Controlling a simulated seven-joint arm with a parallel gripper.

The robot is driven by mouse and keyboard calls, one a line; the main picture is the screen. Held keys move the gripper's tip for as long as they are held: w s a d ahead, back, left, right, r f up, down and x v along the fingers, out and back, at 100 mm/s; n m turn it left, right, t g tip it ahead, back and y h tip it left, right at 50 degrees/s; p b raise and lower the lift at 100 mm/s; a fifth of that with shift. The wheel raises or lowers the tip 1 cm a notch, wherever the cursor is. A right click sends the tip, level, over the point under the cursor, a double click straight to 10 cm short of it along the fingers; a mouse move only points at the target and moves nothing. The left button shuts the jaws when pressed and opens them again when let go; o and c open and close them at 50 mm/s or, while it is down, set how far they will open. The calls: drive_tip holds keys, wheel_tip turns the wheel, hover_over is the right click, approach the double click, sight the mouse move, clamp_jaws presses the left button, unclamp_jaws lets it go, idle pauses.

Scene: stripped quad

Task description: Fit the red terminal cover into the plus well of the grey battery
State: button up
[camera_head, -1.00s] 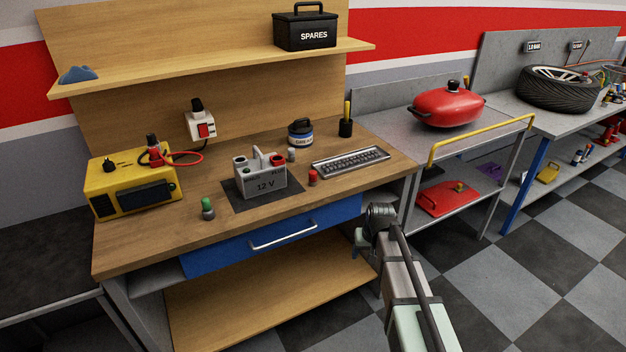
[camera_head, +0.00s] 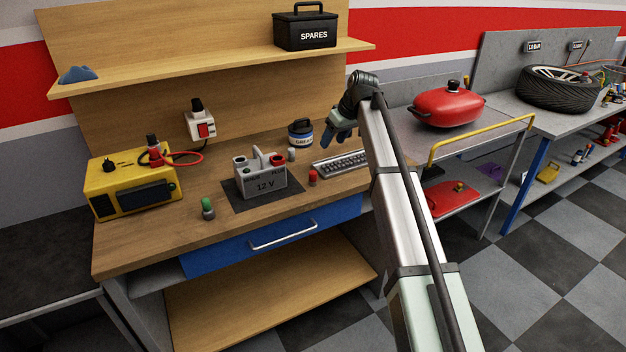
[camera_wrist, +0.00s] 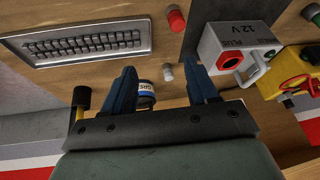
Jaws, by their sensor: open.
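The grey battery (camera_head: 262,184) sits on a dark mat on the workbench; it also shows in the wrist view (camera_wrist: 210,45). Its plus well (camera_wrist: 231,62) has a red rim and looks empty. The red terminal cover (camera_head: 312,177) is a small red cylinder standing on the bench just right of the battery; in the wrist view it (camera_wrist: 176,19) is at the top. The cover stands clear of the fingers.
A small grey cylinder (camera_head: 291,154) stands behind the red cover, and a green-topped one (camera_head: 208,208) is front left. The front edge is clear.

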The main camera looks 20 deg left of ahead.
drive_tip(key=n+g, duration=0.1)
drive_tip(key=n, duration=0.2)
drive_tip(key=n+g, duration=0.1)
drive_tip(key=n, duration=0.3)
hover_over(315, 172)
drive_tip(key=s+d, duration=0.1)
drive_tip(key=d, duration=0.1)
wheel_tip(315, 172, down, 8)
drive_tip(key=shift+r, duration=0.1)
drive_tip(key=shift+w+x, duration=0.2)
drive_tip(key=shift+x, duration=1.15)
drive_tip(key=shift+w+x, duration=0.15)
drive_tip(key=shift+x, duration=1.2)
clamp_jaws()
